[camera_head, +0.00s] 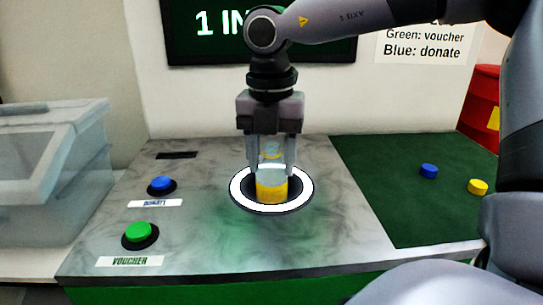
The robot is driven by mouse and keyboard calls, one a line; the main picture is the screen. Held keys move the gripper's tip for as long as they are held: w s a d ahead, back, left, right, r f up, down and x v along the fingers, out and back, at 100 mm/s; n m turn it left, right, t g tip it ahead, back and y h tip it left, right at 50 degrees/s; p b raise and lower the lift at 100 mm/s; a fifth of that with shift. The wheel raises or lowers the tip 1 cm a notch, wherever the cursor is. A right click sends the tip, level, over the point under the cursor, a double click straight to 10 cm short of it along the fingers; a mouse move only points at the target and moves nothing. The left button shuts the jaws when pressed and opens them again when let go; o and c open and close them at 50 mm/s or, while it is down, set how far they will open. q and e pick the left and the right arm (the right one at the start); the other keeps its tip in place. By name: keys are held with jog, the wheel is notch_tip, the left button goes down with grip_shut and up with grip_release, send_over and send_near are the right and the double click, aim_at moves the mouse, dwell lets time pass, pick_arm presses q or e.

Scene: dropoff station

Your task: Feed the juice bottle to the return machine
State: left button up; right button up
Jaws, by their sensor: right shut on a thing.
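The juice bottle (271,188), clear with a yellow lower part, is upright at the round opening of the return machine. My right gripper (272,160) points down from above and is shut on the bottle's upper part. The return machine (200,235) has a grey marbled top. A glowing white ring (306,187) surrounds the dark opening, and the bottle shows within the ring. I cannot tell how deep its base is. My left gripper is not in view.
A blue button (161,185) and a green button (139,233) with labels sit on the machine's left. A blue cap (429,171) and a yellow cap (477,187) lie on the green mat (400,210). A clear bin (40,180) stands left; a red barrel (483,105) stands right.

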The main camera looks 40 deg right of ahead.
jog(key=o, duration=1.7)
jog(key=shift+r, duration=0.1)
